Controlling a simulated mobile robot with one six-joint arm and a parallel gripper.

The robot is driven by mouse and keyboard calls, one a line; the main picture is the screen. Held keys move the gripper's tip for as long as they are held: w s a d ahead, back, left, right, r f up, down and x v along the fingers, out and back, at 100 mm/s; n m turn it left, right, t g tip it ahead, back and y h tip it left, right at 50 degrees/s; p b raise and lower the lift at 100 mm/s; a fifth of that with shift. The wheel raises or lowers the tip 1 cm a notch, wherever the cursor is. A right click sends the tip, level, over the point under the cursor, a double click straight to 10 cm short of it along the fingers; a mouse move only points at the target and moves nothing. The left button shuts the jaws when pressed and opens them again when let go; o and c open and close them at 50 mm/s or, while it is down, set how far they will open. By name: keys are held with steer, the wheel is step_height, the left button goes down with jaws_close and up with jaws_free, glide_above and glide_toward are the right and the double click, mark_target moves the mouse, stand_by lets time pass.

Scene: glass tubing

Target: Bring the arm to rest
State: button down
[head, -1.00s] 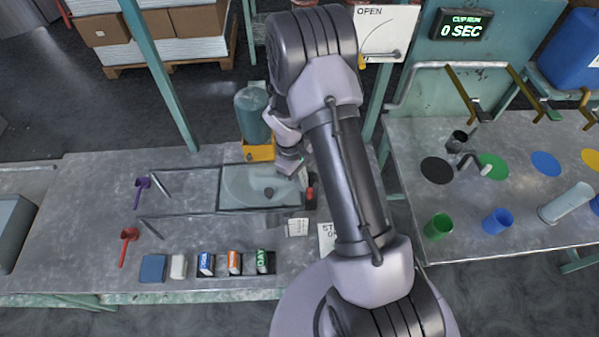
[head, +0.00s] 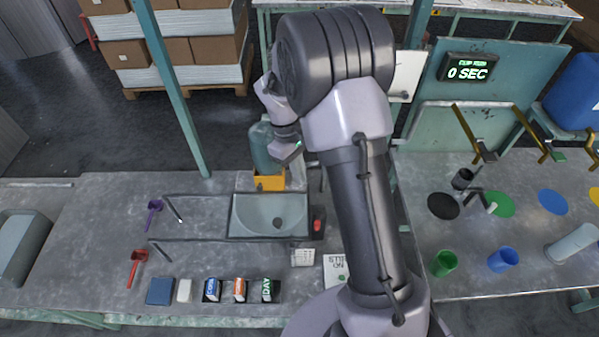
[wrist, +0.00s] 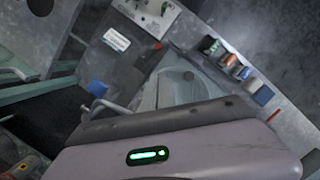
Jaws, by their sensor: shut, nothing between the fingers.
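My arm rises across the middle of the head view and bends back over the bench. My gripper (head: 291,153) is shut and empty, small and partly hidden behind my wrist, above the back of the sink (head: 240,226). It is close to the teal cylinder (head: 265,150) in the picture; I cannot tell the gap. In the wrist view a pale housing with a green light fills the bottom, and my fingertips do not show.
The left bench (head: 100,230) carries a purple scoop (head: 153,210), a red scoop (head: 136,264) and several small boxes. The right bench (head: 470,270) holds a green cup (head: 444,263), a blue cup (head: 502,259) and a clear cylinder (head: 570,236). A teal post (head: 172,85) stands behind the left bench.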

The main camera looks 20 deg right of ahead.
stand_by(0.3)
steer(key=s+a+r+m+t+y+b, duration=0.1)
steer(key=s+a+r+m+t+b, duration=0.35)
steer(key=s+r+b, duration=0.35)
steer(key=s+a+f+m+t+y+b, duration=0.2)
steer(key=s+a+m+b, duration=0.3)
steer(key=s+b, duration=0.3)
steer(key=s+a+t, duration=0.1)
steer(key=s, duration=0.3)
steer(key=shift+s+a+t, duration=0.3)
steer(key=shift+s+t, duration=0.05)
steer(key=c, duration=2.1)
jaws_free()
